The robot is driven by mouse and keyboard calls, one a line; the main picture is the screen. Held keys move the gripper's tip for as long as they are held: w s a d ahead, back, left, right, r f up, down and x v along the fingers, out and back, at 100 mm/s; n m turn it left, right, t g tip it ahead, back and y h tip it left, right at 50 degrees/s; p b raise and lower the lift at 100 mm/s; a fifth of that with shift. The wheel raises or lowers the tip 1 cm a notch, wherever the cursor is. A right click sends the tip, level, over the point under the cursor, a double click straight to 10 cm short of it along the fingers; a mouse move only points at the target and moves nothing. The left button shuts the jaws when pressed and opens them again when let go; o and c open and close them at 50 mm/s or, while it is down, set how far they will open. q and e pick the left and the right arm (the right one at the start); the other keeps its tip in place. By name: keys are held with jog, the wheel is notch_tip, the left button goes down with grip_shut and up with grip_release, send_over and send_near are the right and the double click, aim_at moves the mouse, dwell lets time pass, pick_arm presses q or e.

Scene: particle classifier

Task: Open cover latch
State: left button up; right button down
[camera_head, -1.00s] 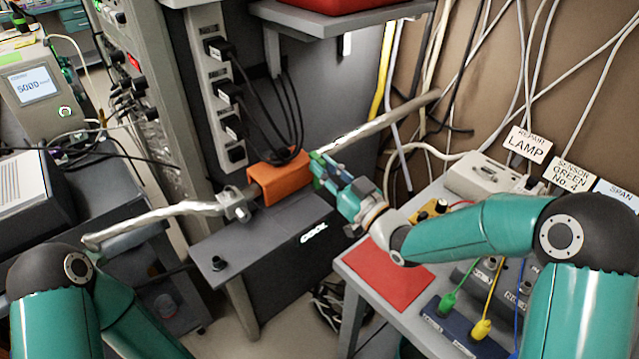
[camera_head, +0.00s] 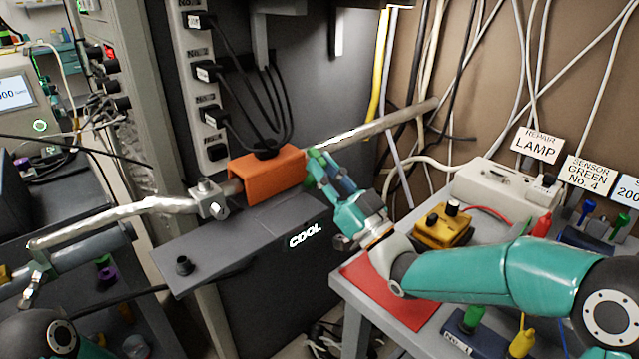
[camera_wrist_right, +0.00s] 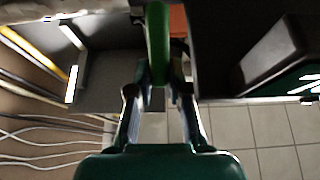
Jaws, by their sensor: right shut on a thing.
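An orange cover (camera_head: 265,177) wraps a silver pipe (camera_head: 365,130) above a dark box (camera_head: 255,240) marked COOL. At the cover's right end is a small green piece, which looks like the latch (camera_wrist_right: 158,40). My right gripper (camera_wrist_right: 155,80) is shut on this green piece, with one finger on each side of it in the right wrist view. In the head view my right gripper (camera_head: 325,172) reaches up to the pipe from the lower right and hides most of the latch. My left arm shows only at the lower left corner; its gripper is not seen.
A metal clamp (camera_head: 209,198) sits on the pipe left of the cover. A black knob (camera_head: 183,265) stands on the box. At right, a grey table (camera_head: 355,310) holds a red mat (camera_head: 395,293) and a yellow device (camera_head: 442,228). Cables hang behind.

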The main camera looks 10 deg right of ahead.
jog(key=c, duration=1.1)
grip_release()
jog(key=shift+r, duration=0.1)
notch_tip(320, 180, up, 10)
jog(key=shift+f, duration=0.1)
